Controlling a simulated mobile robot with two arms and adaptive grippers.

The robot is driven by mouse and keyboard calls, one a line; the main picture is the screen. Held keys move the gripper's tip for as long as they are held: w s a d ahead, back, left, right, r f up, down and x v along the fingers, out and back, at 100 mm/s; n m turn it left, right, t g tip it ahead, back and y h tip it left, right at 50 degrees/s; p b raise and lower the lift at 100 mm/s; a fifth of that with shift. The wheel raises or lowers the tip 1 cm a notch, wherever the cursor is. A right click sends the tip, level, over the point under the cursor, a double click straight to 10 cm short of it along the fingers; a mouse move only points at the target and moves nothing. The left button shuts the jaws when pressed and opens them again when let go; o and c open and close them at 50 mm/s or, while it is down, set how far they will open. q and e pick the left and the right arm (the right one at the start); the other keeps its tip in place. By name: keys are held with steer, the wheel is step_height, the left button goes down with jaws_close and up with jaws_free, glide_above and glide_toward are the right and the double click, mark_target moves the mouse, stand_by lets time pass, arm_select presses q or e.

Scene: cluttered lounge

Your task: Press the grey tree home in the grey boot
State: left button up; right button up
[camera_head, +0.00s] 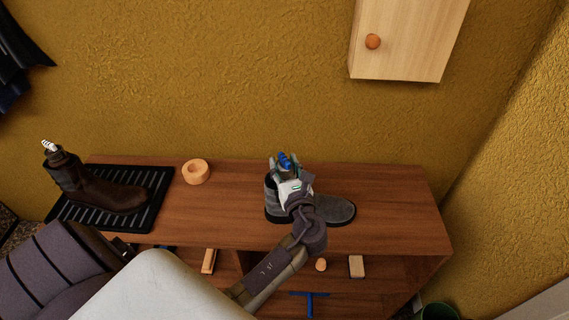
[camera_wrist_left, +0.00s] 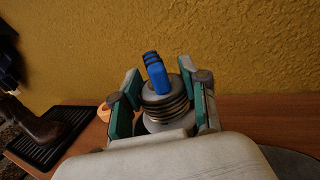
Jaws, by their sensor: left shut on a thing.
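The grey boot (camera_head: 335,210) stands on the wooden bench top, its toe to the right. My left gripper (camera_head: 285,172) is over the boot's shaft, its teal-padded fingers on both sides of the grey tree. The tree's blue handle (camera_head: 285,160) sticks up between the fingers. In the left wrist view the fingers flank the grey tree (camera_wrist_left: 163,108), a ringed grey body with the blue handle on top. The tree is at the boot's opening; my gripper hides its lower part, so I cannot tell how deep it sits. My right gripper is not in view.
A brown boot (camera_head: 110,195) with a tree in it stands on a black ribbed tray (camera_head: 160,190) at left. A wooden ring (camera_head: 195,171) lies on the bench (camera_head: 390,195). A wall cabinet (camera_head: 405,40) hangs above right. Small items are on the shelf below. The bench's right end is clear.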

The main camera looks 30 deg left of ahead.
arm_select(q)
steer(key=shift+f+b, duration=0.35)
steer(key=shift+f, duration=0.3)
steer(key=o, duration=1.3)
steer(key=v, duration=1.2)
